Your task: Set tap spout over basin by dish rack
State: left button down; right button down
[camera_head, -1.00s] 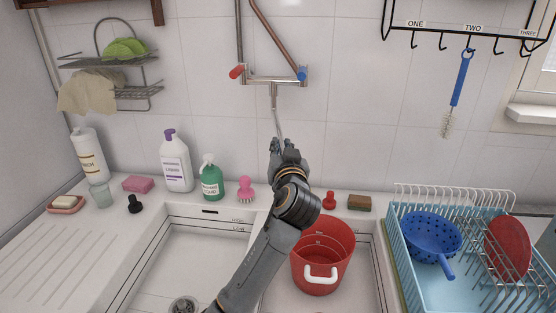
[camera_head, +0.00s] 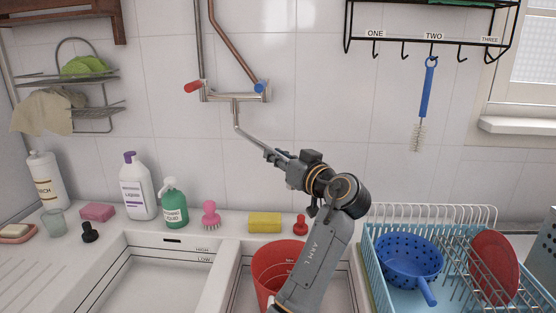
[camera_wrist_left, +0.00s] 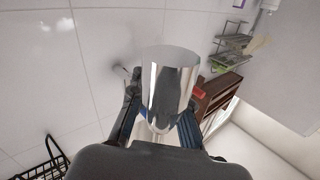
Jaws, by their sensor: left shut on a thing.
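The chrome tap spout (camera_head: 250,137) runs from the wall tap (camera_head: 235,96) down and to the right. My left gripper (camera_head: 277,157) is shut on the spout near its free end. In the left wrist view the shiny spout end (camera_wrist_left: 170,85) sits between the fingers of my left gripper (camera_wrist_left: 160,118). The right basin (camera_head: 345,292) lies beside the blue dish rack (camera_head: 372,268), partly hidden by my left arm. The spout end appears above the back of this basin's side; its exact depth is hard to tell. My right gripper is out of view.
A red bucket (camera_head: 265,270) stands in the right basin. The left basin (camera_head: 165,280) is empty where seen. A yellow sponge (camera_head: 265,222), red stopper (camera_head: 300,226), pink brush (camera_head: 210,215) and bottles (camera_head: 136,188) line the back ledge. A blue brush (camera_head: 427,90) hangs on the wall rack.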

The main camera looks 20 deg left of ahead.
pick_arm(q)
jog(key=shift+r, duration=0.1)
jog(key=c, duration=1.4)
grip_release()
jog(key=shift+a, duration=0.1)
jog(key=shift+o, duration=0.6)
notch_tip(320, 180, up, 10)
jog(key=shift+f, duration=0.1)
